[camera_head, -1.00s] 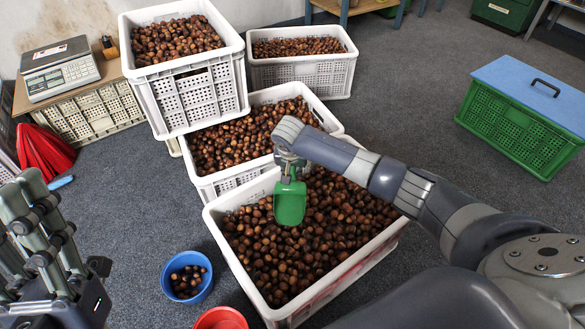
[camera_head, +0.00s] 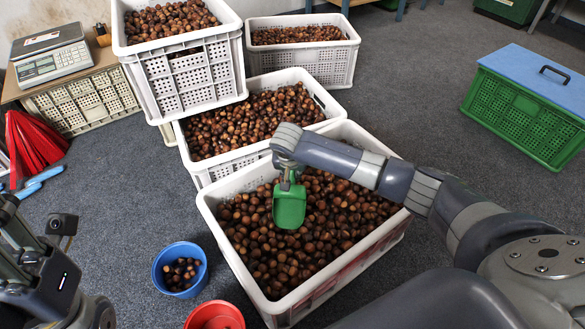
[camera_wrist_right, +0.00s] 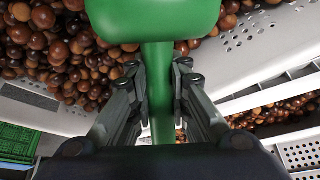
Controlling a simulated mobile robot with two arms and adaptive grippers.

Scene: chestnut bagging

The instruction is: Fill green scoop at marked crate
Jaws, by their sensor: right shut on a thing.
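The green scoop (camera_head: 289,208) is in my right gripper (camera_head: 288,172), which is shut on its handle. The scoop hangs over the nearest white crate (camera_head: 211,214), which is full of chestnuts; I cannot tell whether its lip touches them. No chestnuts show in the scoop in the head view. In the right wrist view the green handle (camera_wrist_right: 160,95) runs between the two fingers, with the scoop's back (camera_wrist_right: 150,18) beyond. A reddish patch (camera_head: 345,277) shows on this crate's near-right wall. My left gripper (camera_head: 15,235) is partly in view at the lower left, its fingers unclear.
A blue bowl (camera_head: 188,250) with some chestnuts and a red bowl (camera_head: 215,314) stand left of the near crate. Other chestnut crates (camera_head: 335,102) stand behind. A scale (camera_head: 48,58) is back left; a blue-lidded green crate (camera_head: 520,118) is right. Floor between is clear.

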